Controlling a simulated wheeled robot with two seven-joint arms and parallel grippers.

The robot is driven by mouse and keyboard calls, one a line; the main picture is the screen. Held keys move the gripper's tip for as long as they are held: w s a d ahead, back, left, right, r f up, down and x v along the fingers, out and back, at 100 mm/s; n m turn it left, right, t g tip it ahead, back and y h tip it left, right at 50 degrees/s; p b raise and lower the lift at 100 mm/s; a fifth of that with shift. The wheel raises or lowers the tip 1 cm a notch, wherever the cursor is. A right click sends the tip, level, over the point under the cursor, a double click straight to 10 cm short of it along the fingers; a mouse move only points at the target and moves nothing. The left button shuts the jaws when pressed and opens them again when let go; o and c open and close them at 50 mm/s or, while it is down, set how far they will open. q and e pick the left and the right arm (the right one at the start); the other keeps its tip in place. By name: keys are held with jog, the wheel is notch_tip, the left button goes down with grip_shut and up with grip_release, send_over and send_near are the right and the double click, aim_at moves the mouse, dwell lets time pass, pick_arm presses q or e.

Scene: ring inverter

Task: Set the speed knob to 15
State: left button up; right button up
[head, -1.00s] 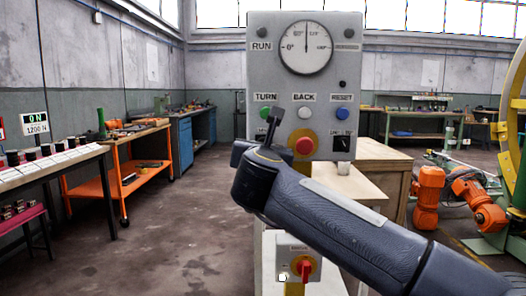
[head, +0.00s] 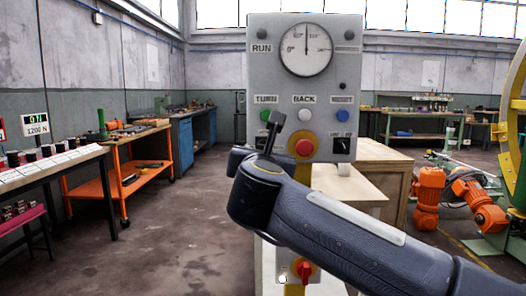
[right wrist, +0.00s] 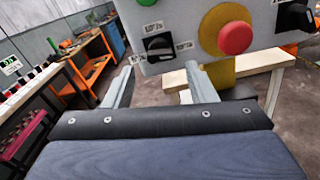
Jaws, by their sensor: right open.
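The black speed knob (right wrist: 158,46) is on the grey control panel (head: 375,30), with small printed labels around it that are too blurred to read. In the head view the knob is hidden behind my right gripper (head: 276,132). In the right wrist view my right gripper (right wrist: 160,86) is open and empty. Its two fingers point at the panel, with the knob between and a little above their tips in the picture. I cannot tell how far the tips are from the panel face. My left gripper is not in view.
A red mushroom button (right wrist: 235,37) on a yellow base is right of the knob, with a black selector (right wrist: 295,15) beyond. Green (head: 265,114), white (head: 305,115) and blue (head: 342,116) buttons sit above. A red rotary switch (head: 304,271) is lower down.

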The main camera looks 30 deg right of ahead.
jog(key=shift+v, duration=1.95)
